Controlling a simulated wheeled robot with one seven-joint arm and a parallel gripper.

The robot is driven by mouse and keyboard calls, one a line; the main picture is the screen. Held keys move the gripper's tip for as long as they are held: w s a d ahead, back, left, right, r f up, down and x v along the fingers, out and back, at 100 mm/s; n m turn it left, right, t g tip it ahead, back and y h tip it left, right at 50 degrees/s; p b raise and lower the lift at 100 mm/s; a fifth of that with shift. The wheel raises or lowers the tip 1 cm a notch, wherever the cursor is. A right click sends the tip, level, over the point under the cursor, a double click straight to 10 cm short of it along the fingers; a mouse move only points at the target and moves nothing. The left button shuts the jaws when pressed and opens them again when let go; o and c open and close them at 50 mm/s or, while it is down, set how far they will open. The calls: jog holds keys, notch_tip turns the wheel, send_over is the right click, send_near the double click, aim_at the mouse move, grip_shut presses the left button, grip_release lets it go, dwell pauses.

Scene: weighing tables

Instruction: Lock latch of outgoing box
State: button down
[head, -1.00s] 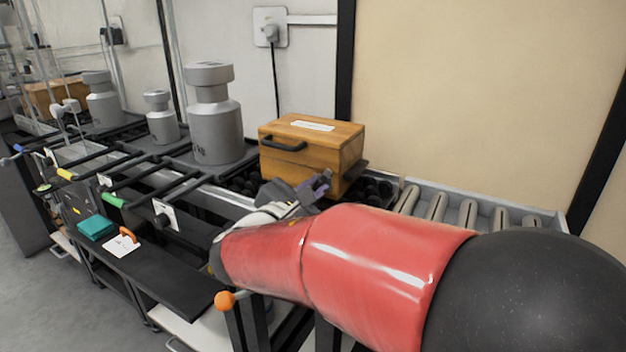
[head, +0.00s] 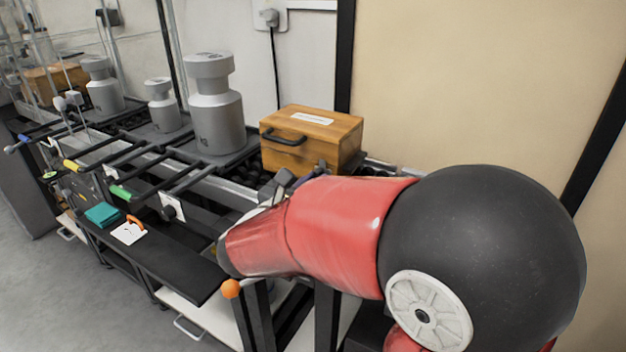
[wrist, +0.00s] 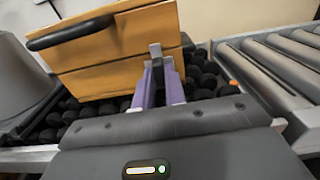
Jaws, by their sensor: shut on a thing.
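A wooden box (head: 312,140) with a white label on its lid and a black handle (head: 285,139) on its front stands upright on a bed of black balls. It also fills the upper part of the wrist view (wrist: 120,50). My gripper (head: 286,178) is at the lower front of the box, partly hidden by my red arm. In the wrist view my purple fingers (wrist: 158,72) are close together against the right part of its front face. A small dark piece shows between the tips, apparently the latch; the fingers hide most of it.
Grey roller conveyor (wrist: 265,65) lies right of the box. Large grey weights (head: 215,110) stand to its left, behind black bars with coloured ends. A black shelf (head: 170,262) holds a teal block and a white card. Another wooden box (head: 55,76) stands far left.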

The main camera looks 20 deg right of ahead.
jog(key=c, duration=1.7)
grip_release()
jog(key=v, duration=0.7)
jog(key=shift+s+a, duration=0.3)
jog(key=shift+s, duration=0.05)
